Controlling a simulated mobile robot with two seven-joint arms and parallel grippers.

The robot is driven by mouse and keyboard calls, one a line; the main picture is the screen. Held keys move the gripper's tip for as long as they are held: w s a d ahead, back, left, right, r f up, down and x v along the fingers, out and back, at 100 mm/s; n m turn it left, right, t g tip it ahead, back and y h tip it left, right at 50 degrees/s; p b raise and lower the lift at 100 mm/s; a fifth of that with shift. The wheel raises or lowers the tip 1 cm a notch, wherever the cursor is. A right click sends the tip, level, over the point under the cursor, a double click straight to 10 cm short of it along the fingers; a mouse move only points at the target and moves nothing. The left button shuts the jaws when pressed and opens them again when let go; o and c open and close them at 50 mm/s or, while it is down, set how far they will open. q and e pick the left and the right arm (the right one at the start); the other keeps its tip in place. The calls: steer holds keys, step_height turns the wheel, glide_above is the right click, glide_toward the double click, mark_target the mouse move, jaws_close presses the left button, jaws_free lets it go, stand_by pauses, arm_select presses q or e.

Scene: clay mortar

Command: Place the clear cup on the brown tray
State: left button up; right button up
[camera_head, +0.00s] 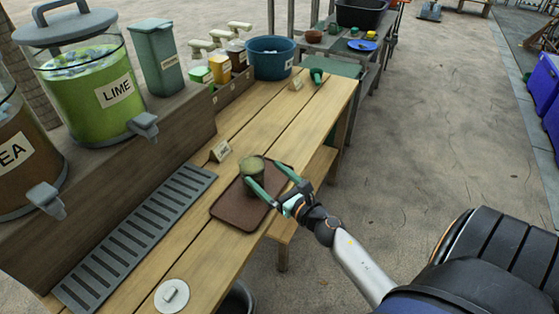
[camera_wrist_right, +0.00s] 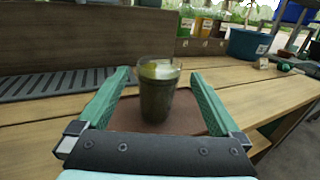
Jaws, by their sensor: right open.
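The clear cup (camera_head: 251,168) holds a dark greenish drink and stands upright on the brown tray (camera_head: 239,210) in the head view. It also shows in the wrist view (camera_wrist_right: 157,95), standing over the tray surface (camera_wrist_right: 187,117). My right gripper (camera_head: 270,181) is open, with its green fingers on either side of the cup; in the wrist view a gap shows between the cup and each finger (camera_wrist_right: 155,95). The cup's base is partly hidden by a finger in the head view. My left gripper is not in view.
A slotted grey drip mat (camera_head: 140,235) lies left of the tray, below the lime dispenser (camera_head: 95,95). A small sign (camera_head: 220,151) stands behind the tray. A white lid (camera_head: 172,296) lies near the front. A blue tub (camera_head: 271,58) stands at the table's far end.

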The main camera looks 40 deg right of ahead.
steer(key=s+a+f+m+g, duration=0.1)
steer(key=s+a+f+m, duration=0.1)
steer(key=m, duration=0.5)
steer(key=s+a+f+m+g, duration=0.1)
steer(key=s+a+f+m, duration=0.2)
steer(key=s+f+m, duration=0.2)
steer(key=s+a+f+m+g, duration=0.2)
steer(key=s+f+m, duration=0.1)
steer(key=m, duration=0.6)
steer(key=shift+s+a+f+m+b, duration=0.25)
steer(key=shift+a+f+m+b, duration=0.1)
steer(key=shift+f, duration=0.15)
steer(key=s+a+f+m+g+y, duration=0.2)
steer(key=s+a+f+m+g, duration=0.2)
steer(key=s+a+f+m, duration=0.4)
steer(key=s+a+m, duration=0.1)
steer(key=a+m, duration=0.1)
steer(key=m, duration=0.2)
steer(key=shift+a+g+y, duration=0.3)
steer(key=shift+a+g, duration=0.05)
steer(key=shift+g, duration=0.05)
